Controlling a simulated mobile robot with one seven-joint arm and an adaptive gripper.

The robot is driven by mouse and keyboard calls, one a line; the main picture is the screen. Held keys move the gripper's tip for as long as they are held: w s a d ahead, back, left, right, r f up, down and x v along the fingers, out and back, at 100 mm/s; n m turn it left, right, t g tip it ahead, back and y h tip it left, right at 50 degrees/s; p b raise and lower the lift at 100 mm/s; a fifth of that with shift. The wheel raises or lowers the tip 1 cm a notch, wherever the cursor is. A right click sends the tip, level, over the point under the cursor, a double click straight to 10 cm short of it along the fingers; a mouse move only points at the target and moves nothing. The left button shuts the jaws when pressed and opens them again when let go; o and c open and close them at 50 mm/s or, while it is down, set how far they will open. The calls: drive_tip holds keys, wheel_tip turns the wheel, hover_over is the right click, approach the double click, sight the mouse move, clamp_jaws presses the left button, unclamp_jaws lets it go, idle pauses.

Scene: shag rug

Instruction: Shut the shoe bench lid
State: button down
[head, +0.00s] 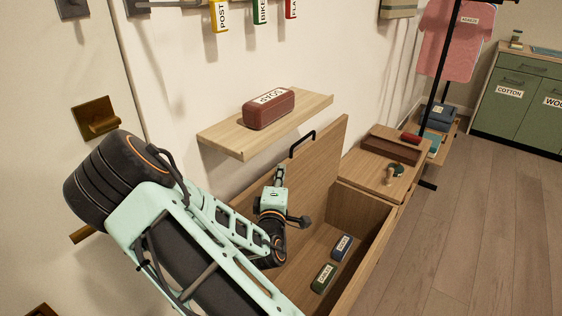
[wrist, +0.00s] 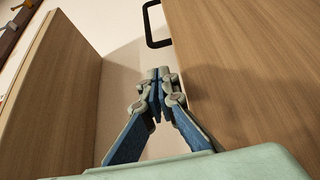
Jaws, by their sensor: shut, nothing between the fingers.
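The shoe bench (head: 372,262) is an open wooden box at the lower middle of the head view. Its wooden lid (head: 322,158) stands raised, near upright, towards the wall. A black handle (head: 303,141) is on the lid's upper edge. In the wrist view the lid (wrist: 250,80) fills the right side, with the handle (wrist: 149,28) at the top. My gripper (head: 280,171) is shut and empty by the lid's edge, below the handle. Its fingertips (wrist: 158,74) overlap the lid's edge in the wrist view; I cannot tell whether they touch it.
A wall shelf (head: 213,139) with a dark red labelled box (head: 269,108) is just above the lid. A green item (head: 323,277) and a blue item (head: 342,247) lie inside the bench. A neighbouring wooden top (head: 362,172) carries small objects. The floor (head: 470,220) at right is clear.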

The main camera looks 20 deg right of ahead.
sight(285, 161)
drive_tip(key=b+x, duration=0.1)
drive_tip(key=x, duration=0.8)
drive_tip(key=shift+w+d, duration=0.1)
drive_tip(key=shift+d, duration=0.05)
